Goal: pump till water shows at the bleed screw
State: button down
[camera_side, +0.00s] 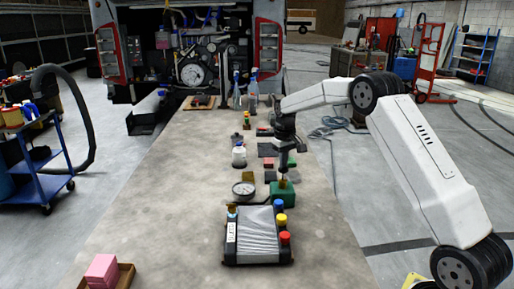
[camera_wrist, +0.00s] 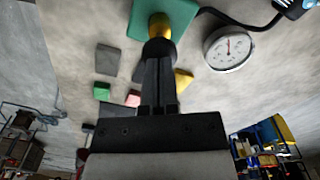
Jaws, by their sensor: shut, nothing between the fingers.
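The green block (camera_side: 288,197), which looks like the pump, stands on the bench with a brass-coloured plunger on top. In the wrist view the green block (camera_wrist: 185,12) is at the top edge, with the plunger (camera_wrist: 161,24) at my fingertips. My gripper (camera_side: 283,172) points down over the plunger, fingers shut with nothing between them. I cannot tell whether the tips touch it. A round dial gauge (camera_side: 243,189) is left of the pump; its needle shows in the wrist view (camera_wrist: 229,49). A finned unit (camera_side: 258,239) has blue, yellow and red caps. I cannot make out the bleed screw or any water.
A pink block (camera_side: 102,268) sits in a wooden tray at the front left. Spray bottles (camera_side: 252,88) and a white jar (camera_side: 239,157) stand farther back. Small coloured blocks lie beyond the pump. The bench's left half is mostly clear.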

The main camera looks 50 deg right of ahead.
jog(key=shift+r, duration=0.15)
jog(key=shift+r, duration=3.35)
jog(key=shift+a, duration=0.1)
jog(key=shift+s+a+f, duration=0.15)
jog(key=shift+s+a, duration=0.05)
jog(key=shift+a, duration=0.35)
jog(key=s+a+f, duration=0.2)
jog(key=s+a, duration=0.3)
jog(key=a, duration=0.1)
jog(key=s+a+f+n+t, duration=0.1)
jog(key=s+a+f, duration=0.2)
jog(key=s+a, duration=0.2)
jog(key=s+a+f+n+t, duration=0.1)
jog(key=s+a+f, duration=0.1)
jog(key=s+a, duration=0.4)
jog(key=shift+s+a+f, duration=0.15)
jog(key=shift+s+a, duration=0.15)
jog(key=shift+a, duration=0.05)
jog(key=s+a+f+n, duration=0.1)
jog(key=s+a+f, duration=0.1)
jog(key=s, duration=0.5)
jog(key=shift+s+a+f+t, duration=0.3)
jog(key=shift+a, duration=0.15)
